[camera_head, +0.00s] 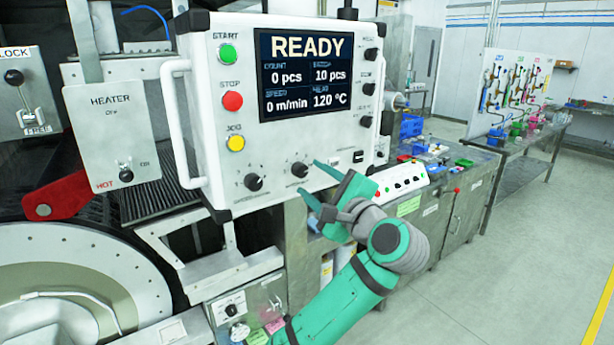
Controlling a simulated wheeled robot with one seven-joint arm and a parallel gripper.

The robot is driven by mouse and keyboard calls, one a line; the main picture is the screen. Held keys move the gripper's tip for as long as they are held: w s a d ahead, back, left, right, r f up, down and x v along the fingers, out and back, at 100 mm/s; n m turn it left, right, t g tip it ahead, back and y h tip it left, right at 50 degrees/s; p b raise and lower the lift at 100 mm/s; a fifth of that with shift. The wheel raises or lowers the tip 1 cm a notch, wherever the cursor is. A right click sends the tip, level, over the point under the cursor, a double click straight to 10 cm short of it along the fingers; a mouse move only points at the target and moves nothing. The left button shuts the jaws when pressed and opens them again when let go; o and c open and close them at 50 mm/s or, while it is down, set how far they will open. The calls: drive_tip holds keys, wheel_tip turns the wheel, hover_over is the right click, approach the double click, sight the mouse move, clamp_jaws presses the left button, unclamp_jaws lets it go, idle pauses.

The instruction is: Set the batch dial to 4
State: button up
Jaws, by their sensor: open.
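A white control panel (214,110) hangs at the upper middle. Along its lower edge are two black rotary dials, a left dial (253,182) and a right dial (299,169), with small marks around them. Which one is the batch dial cannot be read, nor can their exact settings. The panel's screen (305,72) shows READY, 0 pcs, 10 pcs, 0 m/min and 120 °C. My gripper (312,179) is open and empty. Its green fingers point left toward the right dial, just right of and below it, with no clear contact.
START (228,54), STOP (232,101) and JOG (236,143) buttons line the panel's left side. Several small black knobs (368,88) line its right side. A white handle (175,120) sticks out at left. A heater box (113,130) and red lever (60,196) stand further left.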

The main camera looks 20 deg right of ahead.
sight(303, 172)
drive_tip(key=shift+w+a, duration=0.15)
drive_tip(key=shift+w, duration=0.8)
drive_tip(key=shift+w+a, duration=0.15)
drive_tip(key=shift+w, duration=0.8)
drive_tip(key=shift+c, duration=0.4)
drive_tip(key=c, duration=1)
drive_tip(key=shift+o, duration=0.2)
